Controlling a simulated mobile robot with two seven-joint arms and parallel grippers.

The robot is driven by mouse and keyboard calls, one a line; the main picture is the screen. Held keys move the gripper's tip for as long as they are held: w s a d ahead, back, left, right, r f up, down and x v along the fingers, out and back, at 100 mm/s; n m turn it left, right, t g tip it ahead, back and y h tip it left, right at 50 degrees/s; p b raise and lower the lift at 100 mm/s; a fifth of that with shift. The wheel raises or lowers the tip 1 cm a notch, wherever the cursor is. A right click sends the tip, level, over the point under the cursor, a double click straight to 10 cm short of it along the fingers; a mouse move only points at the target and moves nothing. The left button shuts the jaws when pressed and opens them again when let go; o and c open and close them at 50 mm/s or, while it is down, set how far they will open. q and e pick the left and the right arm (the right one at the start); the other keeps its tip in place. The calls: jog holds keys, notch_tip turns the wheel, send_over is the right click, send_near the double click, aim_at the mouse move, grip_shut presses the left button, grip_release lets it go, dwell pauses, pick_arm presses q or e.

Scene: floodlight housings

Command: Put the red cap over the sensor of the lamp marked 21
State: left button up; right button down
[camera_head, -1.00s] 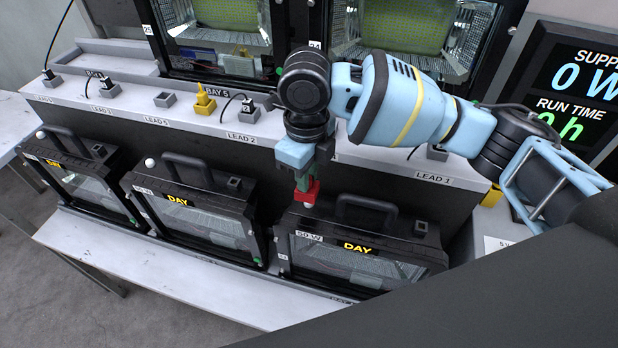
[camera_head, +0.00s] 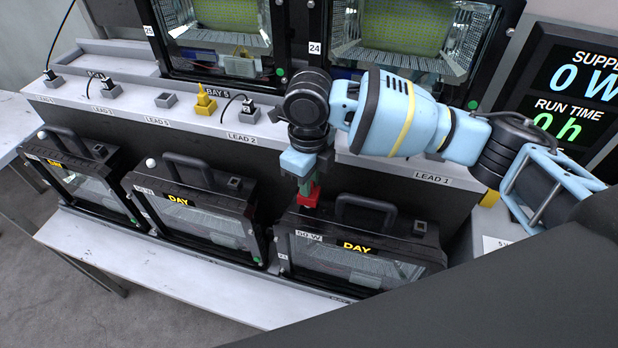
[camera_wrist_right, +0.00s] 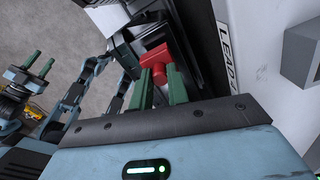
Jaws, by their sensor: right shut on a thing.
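My right gripper (camera_head: 309,186) is shut on the red cap (camera_head: 307,198). The cap is at the top left corner of the right-hand front lamp (camera_head: 355,262), which carries a "DAY" sign. I cannot tell whether the cap touches the lamp, and no sensor shows there. In the right wrist view the red cap (camera_wrist_right: 156,58) sits between the green fingertips. My left gripper (camera_wrist_right: 40,62) shows at the left of that view, its green fingers apart and empty.
The middle lamp (camera_head: 190,222) and left lamp (camera_head: 85,185) each have a white round sensor at the top left. Black handles stand up on the lamps. Behind runs a ledge (camera_head: 200,124) with lead sockets and a yellow plug (camera_head: 205,101). A display (camera_head: 575,95) stands at right.

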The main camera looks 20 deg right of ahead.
jog(key=shift+f, duration=0.6)
jog(key=c, duration=1.4)
grip_release()
jog(key=shift+o, duration=0.2)
notch_tip(320, 180, up, 13)
jog(key=shift+r, duration=0.15)
